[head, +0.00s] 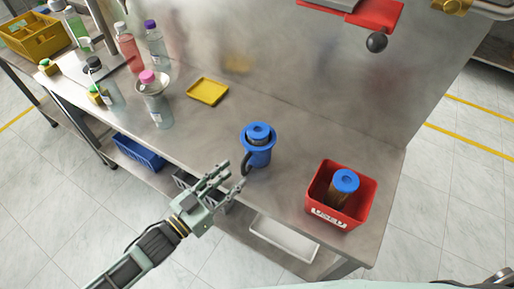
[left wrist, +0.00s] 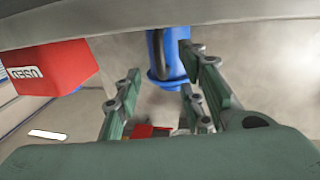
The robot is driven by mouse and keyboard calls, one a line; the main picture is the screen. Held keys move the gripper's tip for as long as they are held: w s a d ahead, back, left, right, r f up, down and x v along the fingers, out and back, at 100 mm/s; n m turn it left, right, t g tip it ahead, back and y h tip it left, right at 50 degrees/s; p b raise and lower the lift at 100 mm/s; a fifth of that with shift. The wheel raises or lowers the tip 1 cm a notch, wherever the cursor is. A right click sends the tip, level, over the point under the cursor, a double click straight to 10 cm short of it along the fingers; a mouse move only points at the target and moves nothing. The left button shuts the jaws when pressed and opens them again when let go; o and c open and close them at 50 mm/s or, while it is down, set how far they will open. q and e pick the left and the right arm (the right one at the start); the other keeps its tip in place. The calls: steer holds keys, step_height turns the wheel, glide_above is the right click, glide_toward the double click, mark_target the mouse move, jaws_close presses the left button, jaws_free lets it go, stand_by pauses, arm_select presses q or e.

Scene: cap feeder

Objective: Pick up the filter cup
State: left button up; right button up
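The blue filter cup (head: 259,157) stands upright on the metal table, right of the middle. It has a wide rim, a round blue top piece and a dark handle on its left side. My left gripper (head: 231,176) is open and empty at the table's front edge, just left of and in front of the cup. Its fingertips are close to the handle; I cannot tell whether they touch. In the left wrist view the cup (left wrist: 157,62) appears beyond and between the spread fingers (left wrist: 160,75). My right gripper is not in view.
A red bin (head: 353,217) holding a blue-capped brown container (head: 343,188) stands right of the cup. A yellow tray (head: 208,91) lies behind left. Several bottles stand further left. A red fixture with a black knob (head: 377,42) hangs above. The table between cup and bin is clear.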

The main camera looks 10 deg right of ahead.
mark_target(242, 165)
arm_select(q)
steer(key=x, duration=0.1)
steer(key=p+x, duration=0.1)
steer(key=shift+w+d+r, duration=0.15)
steer(key=shift+w+r, duration=0.1)
steer(key=shift+w, duration=0.1)
steer(key=shift+x, duration=1.15)
steer(key=shift+w+d+f, duration=0.1)
steer(key=shift+d+f, duration=0.05)
steer(key=shift+f, duration=0.05)
steer(key=shift+c, duration=0.3)
jaws_close()
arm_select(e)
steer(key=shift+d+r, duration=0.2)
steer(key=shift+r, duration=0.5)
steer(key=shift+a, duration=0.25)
